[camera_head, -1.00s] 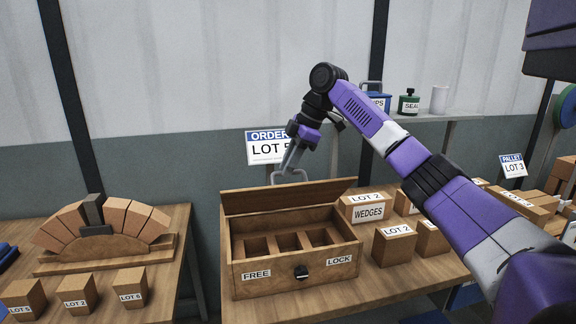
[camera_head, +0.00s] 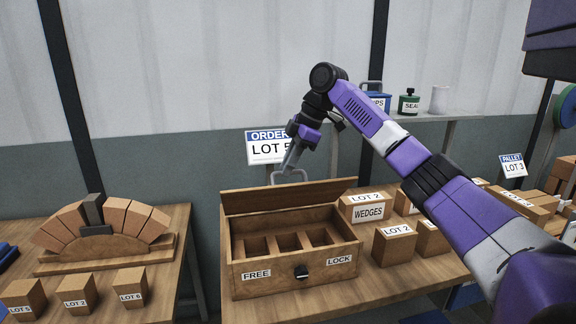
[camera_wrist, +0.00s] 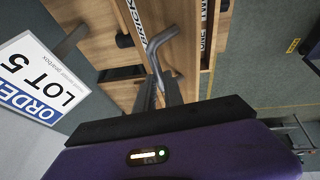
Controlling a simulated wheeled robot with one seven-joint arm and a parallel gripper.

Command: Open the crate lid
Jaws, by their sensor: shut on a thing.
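The wooden crate (camera_head: 293,281) stands on the middle table with its front towards me. Its lid (camera_head: 289,195) is swung up and stands raised at the back, leaving the inside with several empty compartments in view. A dark latch knob (camera_head: 301,272) sits on the front between the FREE and LOCK labels. My gripper (camera_head: 287,173) is above the raised lid, shut on the grey lid handle (camera_head: 302,172). In the wrist view the fingers (camera_wrist: 159,97) close around the bent handle (camera_wrist: 158,42). The exact finger contact is small in the head view.
A WEDGES block (camera_head: 368,213) and LOT 2 blocks (camera_head: 394,247) stand right of the crate. An order sign (camera_head: 266,147) is behind it. A brick arch (camera_head: 100,222) is on the left table. A shelf (camera_head: 440,117) is behind my arm.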

